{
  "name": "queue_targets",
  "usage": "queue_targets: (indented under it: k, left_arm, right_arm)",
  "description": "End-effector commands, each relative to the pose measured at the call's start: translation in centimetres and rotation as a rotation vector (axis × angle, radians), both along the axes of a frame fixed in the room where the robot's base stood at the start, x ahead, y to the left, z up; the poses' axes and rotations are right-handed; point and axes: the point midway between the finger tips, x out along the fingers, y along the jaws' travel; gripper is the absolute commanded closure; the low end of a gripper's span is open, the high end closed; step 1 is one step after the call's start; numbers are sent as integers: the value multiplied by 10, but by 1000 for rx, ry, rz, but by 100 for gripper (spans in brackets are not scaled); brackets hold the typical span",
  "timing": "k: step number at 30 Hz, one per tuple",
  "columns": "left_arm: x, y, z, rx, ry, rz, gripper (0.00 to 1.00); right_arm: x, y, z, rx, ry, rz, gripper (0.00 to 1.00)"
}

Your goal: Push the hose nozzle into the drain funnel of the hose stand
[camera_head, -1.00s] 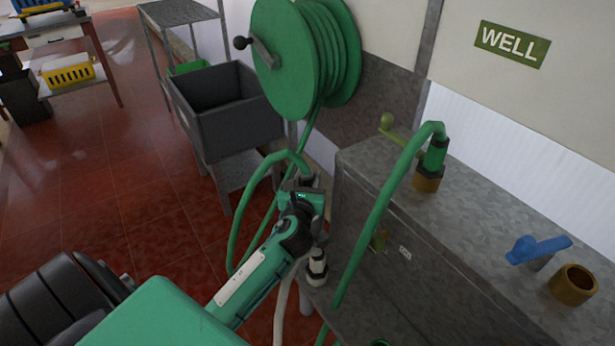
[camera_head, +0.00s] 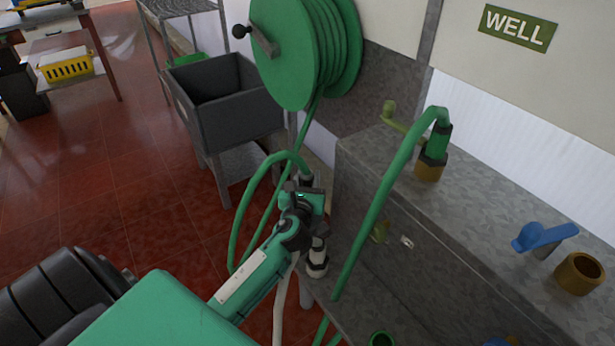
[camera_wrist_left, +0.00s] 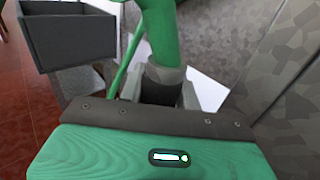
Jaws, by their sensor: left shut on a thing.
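My left gripper (camera_head: 312,188) is shut on the hose nozzle, at the end of a green hose (camera_head: 289,156) that loops down from the reel. In the left wrist view the hose (camera_wrist_left: 161,30) enters a grey collar, and the dark nozzle (camera_wrist_left: 160,90) is between the fingers, partly hidden by the gripper body. A pale fitting with dark bands (camera_head: 317,262), which looks like the drain funnel, stands just below the gripper on the stand's low shelf. The gripper hides the nozzle tip, so I cannot tell whether it touches the fitting. My right gripper is not in view.
The green hose reel (camera_head: 290,50) hangs on the wall. A grey basin (camera_head: 232,105) stands behind left.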

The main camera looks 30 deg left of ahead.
Motion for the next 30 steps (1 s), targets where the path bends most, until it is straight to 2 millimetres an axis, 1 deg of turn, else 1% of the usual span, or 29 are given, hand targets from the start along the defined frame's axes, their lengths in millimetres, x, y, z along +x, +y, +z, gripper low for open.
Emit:
queue_targets:
  k: [7, 22, 30]
  left_arm:
    - [0, 0, -9, 0, 0, 0, 90]
    - [0, 0, -10, 0, 0, 0, 90]
    - [0, 0, -14, 0, 0, 0, 90]
  right_arm:
    - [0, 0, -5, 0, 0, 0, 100]
    - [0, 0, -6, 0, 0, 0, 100]
    - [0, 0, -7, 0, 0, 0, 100]
